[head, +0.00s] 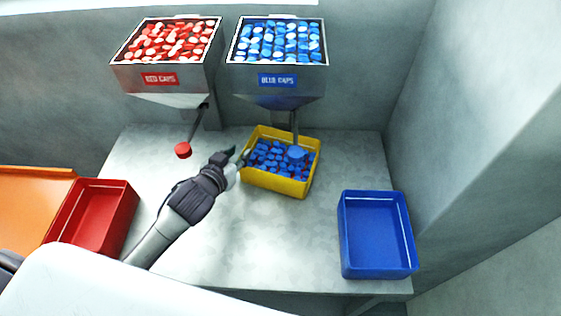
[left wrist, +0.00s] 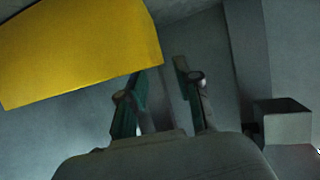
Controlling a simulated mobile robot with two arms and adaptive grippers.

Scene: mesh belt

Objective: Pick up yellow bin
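The yellow bin (head: 273,183) stands on the table under the blue-caps hopper, filled with many blue caps (head: 280,158). My left gripper (head: 240,155) is at the bin's left side, close to its upper left wall. In the left wrist view, the bin (left wrist: 75,50) fills the upper left, and its near corner shows between and beyond the fingertips (left wrist: 163,66). The two fingers are apart with a gap between them. I cannot tell whether a finger touches the bin. My right gripper is not in view.
A red-caps hopper (head: 160,78) and a blue-caps hopper (head: 277,83) stand at the back, with a red button-like disc (head: 183,150) below the first. An empty red bin (head: 95,215) is at left, an empty blue bin (head: 377,235) at right. The table's front middle is clear.

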